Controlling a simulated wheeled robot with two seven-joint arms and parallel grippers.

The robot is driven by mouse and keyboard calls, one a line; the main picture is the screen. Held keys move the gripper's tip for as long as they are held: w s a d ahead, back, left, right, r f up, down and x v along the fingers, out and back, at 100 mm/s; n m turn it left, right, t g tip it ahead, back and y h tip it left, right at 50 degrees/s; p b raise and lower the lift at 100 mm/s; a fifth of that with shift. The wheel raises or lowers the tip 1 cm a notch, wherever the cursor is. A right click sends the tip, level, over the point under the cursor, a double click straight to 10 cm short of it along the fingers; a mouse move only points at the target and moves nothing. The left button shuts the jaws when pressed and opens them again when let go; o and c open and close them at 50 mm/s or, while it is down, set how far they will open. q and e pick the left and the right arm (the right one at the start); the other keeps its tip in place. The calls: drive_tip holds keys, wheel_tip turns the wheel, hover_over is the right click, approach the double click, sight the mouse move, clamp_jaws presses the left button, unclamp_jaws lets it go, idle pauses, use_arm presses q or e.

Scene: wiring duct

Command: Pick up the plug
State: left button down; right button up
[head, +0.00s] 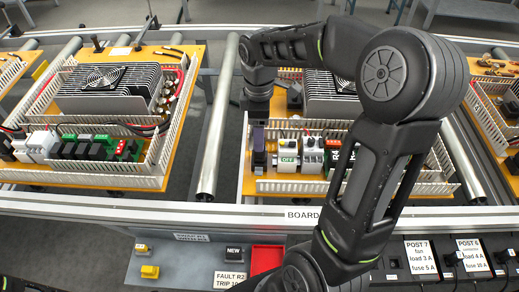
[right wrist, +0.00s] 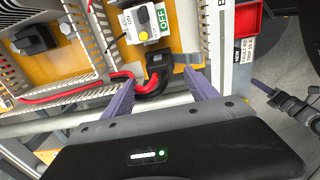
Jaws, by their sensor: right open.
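A black plug (right wrist: 158,62) with a thick red cable (right wrist: 150,88) sits at the board's edge, beside the white OFF switch module. In the right wrist view it lies between the two purple fingers of my right gripper (right wrist: 160,88), which is open with a gap on each side. In the head view my right gripper (head: 258,150) points down at the left end of the middle board, and the plug is hidden there. At the right of the wrist view, a purple finger-like part on a dark arm looks like my left gripper (right wrist: 268,88); its jaws are unclear.
White slotted ducts (right wrist: 85,35) border the wiring close to the gripper. The OFF switch module (head: 287,155) stands just right of it. A metal roller (head: 216,125) lies left of the board. A red tray (head: 268,258) and a NEW bin (head: 234,252) are in front.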

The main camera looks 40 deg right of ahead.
drive_tip(key=shift+f+p, duration=0.3)
drive_tip(key=shift+f, duration=2.35)
drive_tip(key=shift+c, duration=0.6)
drive_tip(key=c, duration=1.3)
drive_tip(key=shift+r, duration=0.15)
wheel_tip(320, 180, up, 10)
drive_tip(key=shift+f, duration=0.1)
